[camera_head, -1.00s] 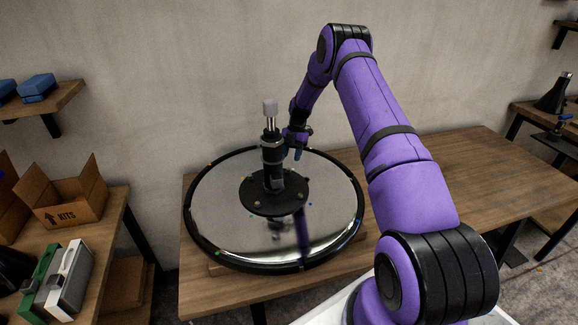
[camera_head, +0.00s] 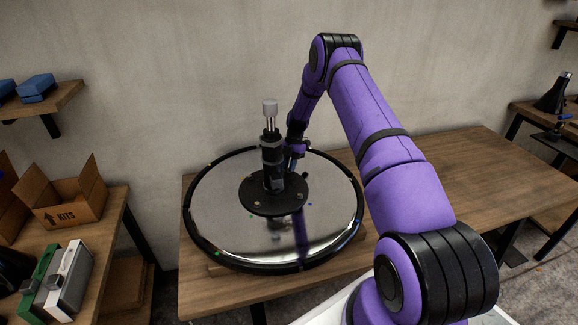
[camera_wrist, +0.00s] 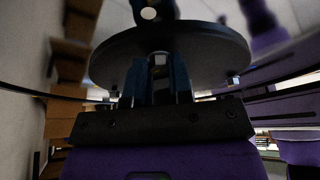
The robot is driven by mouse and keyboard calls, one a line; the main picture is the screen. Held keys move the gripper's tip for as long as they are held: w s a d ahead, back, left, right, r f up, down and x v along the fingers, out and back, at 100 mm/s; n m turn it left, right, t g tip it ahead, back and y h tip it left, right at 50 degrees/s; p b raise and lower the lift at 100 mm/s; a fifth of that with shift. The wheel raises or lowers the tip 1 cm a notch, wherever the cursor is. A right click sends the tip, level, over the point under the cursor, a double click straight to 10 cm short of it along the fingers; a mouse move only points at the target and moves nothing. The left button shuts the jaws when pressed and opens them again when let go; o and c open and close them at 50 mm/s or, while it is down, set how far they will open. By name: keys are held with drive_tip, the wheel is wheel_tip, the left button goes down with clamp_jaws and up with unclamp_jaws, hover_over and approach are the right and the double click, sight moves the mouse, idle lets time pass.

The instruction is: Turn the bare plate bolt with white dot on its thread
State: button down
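The round black plate (camera_head: 262,207) lies around the foot of the dark column, on the mirror-like disc. My gripper (camera_head: 294,164) is low at the plate's far right edge, partly behind the column. In the wrist view, the plate (camera_wrist: 205,42) spans the upper middle. Two dark blue fingers of my gripper (camera_wrist: 158,82) stand on either side of a dark, shiny cylinder (camera_wrist: 158,66); I cannot tell whether they grip it. Small bolts show at the right (camera_wrist: 232,80) and left (camera_wrist: 113,93). I cannot make out which carries a white dot on its thread.
The column (camera_head: 271,160) with a grey top stands upright beside my gripper. The mirror-like disc (camera_head: 222,225) has a thick black rim and lies on a wooden table (camera_head: 440,175), clear at right. An open box (camera_head: 65,205) and cases stand on the left table.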

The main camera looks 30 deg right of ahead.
drive_tip(key=shift+m, duration=0.4)
drive_tip(key=shift+s+d+m+t, duration=0.1)
drive_tip(key=shift+m+t, duration=0.4)
drive_tip(key=shift+m, duration=0.5)
drive_tip(key=m+t, duration=0.1)
drive_tip(key=m, duration=0.2)
drive_tip(key=shift+s+m+y, duration=0.1)
drive_tip(key=shift+m+y, duration=0.2)
drive_tip(key=shift+y, duration=0.1)
drive_tip(key=m+t, duration=0.1)
drive_tip(key=m, duration=0.2)
drive_tip(key=m+t, duration=0.1)
drive_tip(key=m, duration=0.2)
drive_tip(key=shift+s+t+h, duration=0.2)
drive_tip(key=shift+t+h, duration=0.2)
drive_tip(key=m, duration=0.2)
drive_tip(key=m+t+h, duration=0.1)
drive_tip(key=m, duration=0.1)
drive_tip(key=m+h, duration=0.1)
drive_tip(key=m, duration=0.1)
drive_tip(key=shift+s+a+r+m+t, duration=0.1)
drive_tip(key=shift+a+m+t, duration=0.2)
drive_tip(key=shift+a, duration=0.05)
drive_tip(key=m+h, duration=0.1)
drive_tip(key=m, duration=0.2)
drive_tip(key=m+h, duration=0.1)
drive_tip(key=m, duration=0.2)
drive_tip(key=shift+a, duration=0.15)
drive_tip(key=c, duration=1)
unclamp_jaws()
